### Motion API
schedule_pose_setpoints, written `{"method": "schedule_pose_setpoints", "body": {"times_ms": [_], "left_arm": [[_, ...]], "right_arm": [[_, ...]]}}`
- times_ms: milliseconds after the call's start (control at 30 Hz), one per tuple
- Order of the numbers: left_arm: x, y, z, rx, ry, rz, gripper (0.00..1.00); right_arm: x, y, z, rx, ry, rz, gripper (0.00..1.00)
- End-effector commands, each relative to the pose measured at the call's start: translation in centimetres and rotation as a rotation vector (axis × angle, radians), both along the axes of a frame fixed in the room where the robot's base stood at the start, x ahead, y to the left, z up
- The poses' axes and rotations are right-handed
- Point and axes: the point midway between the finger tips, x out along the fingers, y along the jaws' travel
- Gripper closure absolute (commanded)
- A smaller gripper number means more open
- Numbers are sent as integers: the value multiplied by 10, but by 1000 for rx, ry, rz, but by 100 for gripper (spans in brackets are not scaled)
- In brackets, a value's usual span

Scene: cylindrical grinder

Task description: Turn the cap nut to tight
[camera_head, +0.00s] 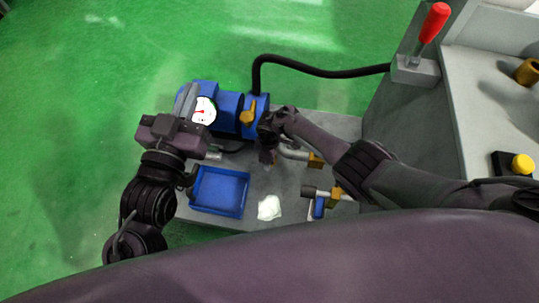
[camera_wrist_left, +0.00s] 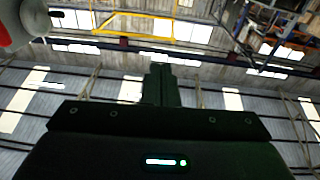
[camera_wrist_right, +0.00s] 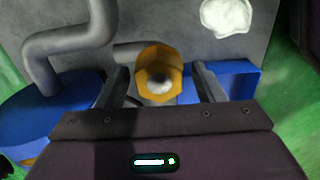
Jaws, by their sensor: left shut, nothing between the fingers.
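The gold hexagonal cap nut (camera_wrist_right: 172,58) shows end-on in the right wrist view, with a pale round centre. My right gripper (camera_wrist_right: 160,68) is open, one finger on each side of the nut, with visible gaps. I cannot tell how deep the nut sits between the fingers. In the head view my right gripper (camera_head: 267,156) points down beside the blue pump (camera_head: 229,108) and hides what is under it. My left gripper (camera_head: 188,99) is shut and empty, raised near the white gauge (camera_head: 204,113); its closed fingers show in the left wrist view (camera_wrist_left: 160,80).
A blue tray (camera_head: 241,205), a white cloth (camera_head: 269,207) and brass fittings (camera_head: 336,194) are on the grey bench (camera_head: 285,217). A bent grey pipe (camera_wrist_right: 62,40) runs left of the nut. A black hose (camera_head: 320,70) leads to a red-handled lever (camera_head: 434,22) at the right.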

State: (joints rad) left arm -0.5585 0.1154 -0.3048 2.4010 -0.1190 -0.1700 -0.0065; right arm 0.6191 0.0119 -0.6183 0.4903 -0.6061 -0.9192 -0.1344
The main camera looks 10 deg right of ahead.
Motion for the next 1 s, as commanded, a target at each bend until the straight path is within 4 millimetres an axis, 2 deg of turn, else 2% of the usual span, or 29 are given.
{"method": "schedule_pose_setpoints", "body": {"times_ms": [367, 667, 1000], "left_arm": [[0, 0, -3, 9, 21, -1, 100], [-14, -1, -71, 124, 307, -15, 100], [-53, 7, -144, 266, 652, -39, 100]], "right_arm": [[1, -1, 3, -1, -1, 1, 38], [1, -1, 15, 0, -1, 0, 38], [1, -1, 31, -1, -1, 1, 38]]}}
